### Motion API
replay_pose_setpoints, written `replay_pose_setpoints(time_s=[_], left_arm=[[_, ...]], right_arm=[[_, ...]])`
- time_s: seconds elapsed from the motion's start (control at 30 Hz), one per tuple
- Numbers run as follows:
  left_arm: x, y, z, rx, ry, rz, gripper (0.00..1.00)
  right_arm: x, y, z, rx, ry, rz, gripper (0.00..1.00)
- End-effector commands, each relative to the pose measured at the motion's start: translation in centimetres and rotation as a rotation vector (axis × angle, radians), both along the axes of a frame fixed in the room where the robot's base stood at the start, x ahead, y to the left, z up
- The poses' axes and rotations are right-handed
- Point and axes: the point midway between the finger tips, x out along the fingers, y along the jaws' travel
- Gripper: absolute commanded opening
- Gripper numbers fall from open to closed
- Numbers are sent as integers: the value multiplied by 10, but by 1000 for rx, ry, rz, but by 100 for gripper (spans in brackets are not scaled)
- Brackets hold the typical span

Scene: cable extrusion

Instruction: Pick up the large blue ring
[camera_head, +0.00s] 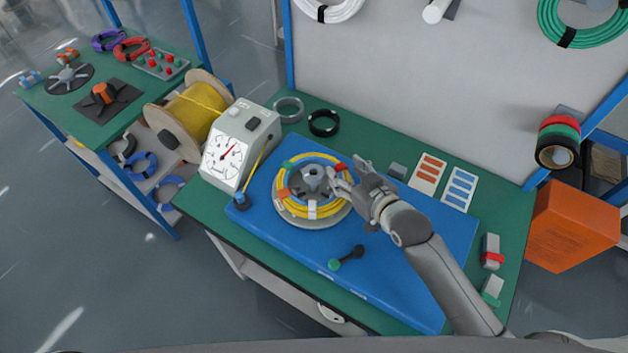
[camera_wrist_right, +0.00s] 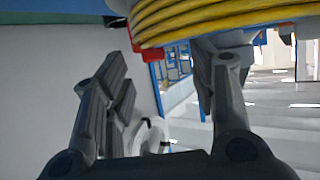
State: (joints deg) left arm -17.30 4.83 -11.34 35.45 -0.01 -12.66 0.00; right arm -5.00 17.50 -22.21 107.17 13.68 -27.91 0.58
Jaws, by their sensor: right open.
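Two blue coils lie on the shelf under the left table: an upper blue coil (camera_head: 140,165) and a lower blue coil (camera_head: 170,191). I cannot tell which is the large blue ring. My right gripper (camera_head: 347,176) is open and empty, at the right side of a yellow cable coil (camera_head: 293,208) on a round winding plate. In the right wrist view, the open fingers (camera_wrist_right: 160,80) have the yellow coil (camera_wrist_right: 215,20) close in front of them, with a red clip (camera_wrist_right: 150,53) at its edge. My left gripper is not in view.
A blue mat (camera_head: 425,250) covers much of the green workbench (camera_head: 345,125). A dial box (camera_head: 238,145) and a wooden spool (camera_head: 190,115) stand to the left. A crank handle (camera_head: 346,258) lies in front of the coil. An orange box (camera_head: 570,225) is at the right.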

Motion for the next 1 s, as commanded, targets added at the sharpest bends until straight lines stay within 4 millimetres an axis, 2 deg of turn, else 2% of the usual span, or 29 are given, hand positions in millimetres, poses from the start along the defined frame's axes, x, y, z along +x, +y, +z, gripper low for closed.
replay_pose_setpoints(time_s=[0.07, 0.17, 0.43, 0.8, 1.0], left_arm=[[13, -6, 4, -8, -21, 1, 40], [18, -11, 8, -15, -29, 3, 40], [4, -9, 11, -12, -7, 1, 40], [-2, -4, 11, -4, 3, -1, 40], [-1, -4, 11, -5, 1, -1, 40]], right_arm=[[5, 1, -2, -1, 2, 0, 53], [15, 3, -5, -1, 0, 0, 53], [39, 11, -18, 0, 1, 0, 53], [44, 13, -21, 0, 1, 0, 53], [44, 13, -21, -1, 1, -1, 27]])
